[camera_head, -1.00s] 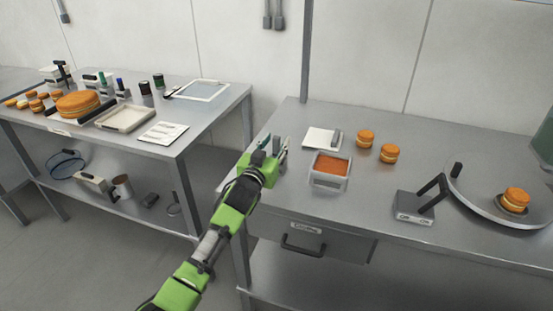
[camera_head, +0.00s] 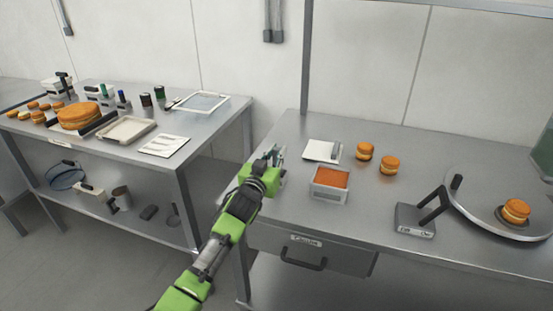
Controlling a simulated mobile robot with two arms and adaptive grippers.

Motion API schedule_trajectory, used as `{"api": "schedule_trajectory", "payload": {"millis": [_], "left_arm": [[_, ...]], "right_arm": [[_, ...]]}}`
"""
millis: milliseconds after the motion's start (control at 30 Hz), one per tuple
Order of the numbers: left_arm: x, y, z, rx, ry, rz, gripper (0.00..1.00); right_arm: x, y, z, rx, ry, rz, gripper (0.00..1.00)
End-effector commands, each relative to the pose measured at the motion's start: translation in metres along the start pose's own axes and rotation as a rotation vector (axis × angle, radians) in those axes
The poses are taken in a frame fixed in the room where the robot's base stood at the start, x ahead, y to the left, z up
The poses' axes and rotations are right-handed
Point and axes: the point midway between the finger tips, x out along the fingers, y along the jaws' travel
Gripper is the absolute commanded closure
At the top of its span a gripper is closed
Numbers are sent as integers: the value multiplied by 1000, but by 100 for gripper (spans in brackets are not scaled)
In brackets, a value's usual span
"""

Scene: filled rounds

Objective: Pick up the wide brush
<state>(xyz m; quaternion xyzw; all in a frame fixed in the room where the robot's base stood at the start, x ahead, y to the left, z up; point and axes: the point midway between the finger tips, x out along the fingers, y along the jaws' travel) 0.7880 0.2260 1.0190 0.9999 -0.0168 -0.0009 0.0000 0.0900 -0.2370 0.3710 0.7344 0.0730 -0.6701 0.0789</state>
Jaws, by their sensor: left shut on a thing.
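My left gripper (camera_head: 275,156) is at the left end of the right-hand steel table, low over its top. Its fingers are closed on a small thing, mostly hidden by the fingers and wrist. I take this to be the wide brush, but its outline and bristles cannot be made out. Whether it touches the tabletop cannot be told. My right gripper is not in view.
A tub of orange filling (camera_head: 330,183) stands just right of my left gripper. Behind it lies a white pad (camera_head: 320,150). Two orange rounds, a grey stand (camera_head: 414,220) and a turntable (camera_head: 470,207) are farther right. A gap separates the left table (camera_head: 205,125).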

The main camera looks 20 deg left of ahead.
Motion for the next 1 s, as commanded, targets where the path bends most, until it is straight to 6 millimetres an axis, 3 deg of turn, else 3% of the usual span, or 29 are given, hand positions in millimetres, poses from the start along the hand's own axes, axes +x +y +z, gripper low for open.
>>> {"api": "schedule_trajectory", "payload": {"millis": [267,533,800,1000], "left_arm": [[-6,-5,-36,2,6,0,100],[-45,-27,-88,4,8,1,100],[-97,-57,-112,4,5,0,100],[-116,-68,-123,2,2,1,100]], "right_arm": [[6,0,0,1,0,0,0],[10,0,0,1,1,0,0],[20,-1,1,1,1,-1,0],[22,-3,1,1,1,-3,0]]}}
